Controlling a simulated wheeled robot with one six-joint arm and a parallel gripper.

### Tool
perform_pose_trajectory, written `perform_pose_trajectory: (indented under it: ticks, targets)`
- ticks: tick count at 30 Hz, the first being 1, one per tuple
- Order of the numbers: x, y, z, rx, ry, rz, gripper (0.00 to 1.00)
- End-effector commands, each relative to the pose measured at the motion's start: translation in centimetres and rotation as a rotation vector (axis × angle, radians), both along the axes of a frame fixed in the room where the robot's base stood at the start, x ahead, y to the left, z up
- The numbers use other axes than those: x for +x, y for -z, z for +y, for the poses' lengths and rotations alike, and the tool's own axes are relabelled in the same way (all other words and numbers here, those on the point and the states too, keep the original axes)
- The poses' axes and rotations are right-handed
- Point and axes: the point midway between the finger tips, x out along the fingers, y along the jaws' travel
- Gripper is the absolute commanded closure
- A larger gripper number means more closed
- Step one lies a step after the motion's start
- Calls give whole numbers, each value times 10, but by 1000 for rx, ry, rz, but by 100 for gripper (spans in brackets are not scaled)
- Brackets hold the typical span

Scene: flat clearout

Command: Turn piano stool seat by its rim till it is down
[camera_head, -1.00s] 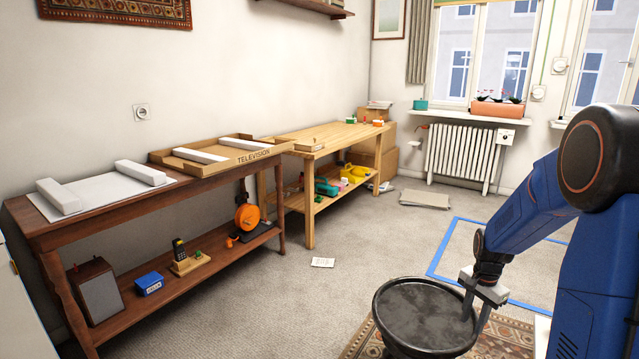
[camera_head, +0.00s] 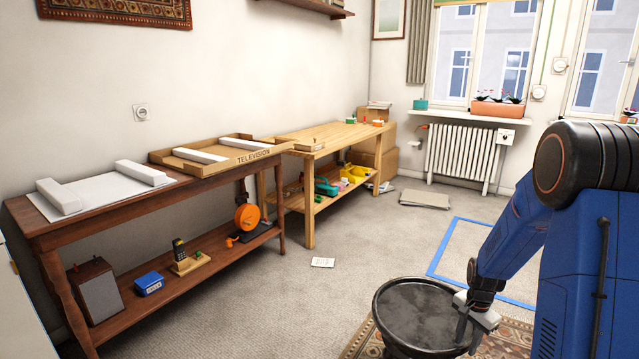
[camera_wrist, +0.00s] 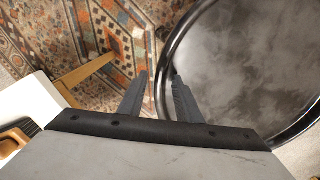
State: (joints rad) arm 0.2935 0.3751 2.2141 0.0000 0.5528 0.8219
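The piano stool seat (camera_head: 415,310) is a round, dark grey, mottled disc with a raised black rim, at the bottom of the head view. It fills the right of the wrist view (camera_wrist: 255,60). My gripper (camera_head: 464,328) points down at the seat's right edge. In the wrist view my gripper (camera_wrist: 160,77) has its fingers apart, one outside the rim and one inside over the seat. The rim runs between them, and a gap shows beside the outer finger. The stool's base and screw are hidden under the seat.
A patterned rug (camera_head: 362,340) lies under the stool. A blue-taped rectangle (camera_head: 470,275) marks the floor behind. A dark wooden table (camera_head: 110,215) and a lighter workbench (camera_head: 335,135) line the left wall. A small white card (camera_head: 322,262) lies on open carpet.

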Motion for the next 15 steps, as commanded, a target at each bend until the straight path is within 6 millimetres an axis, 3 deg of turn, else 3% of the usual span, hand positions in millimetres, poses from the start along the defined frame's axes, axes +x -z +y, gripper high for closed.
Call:
perform_pose_trajectory:
  ticks: [7, 11, 15]
  targets:
    - [0, 0, 0, 0, 0, 0, 69]
    - [0, 0, 0, 0, 0, -1, 100]
    - [1, 0, 0, -1, 0, -3, 100]
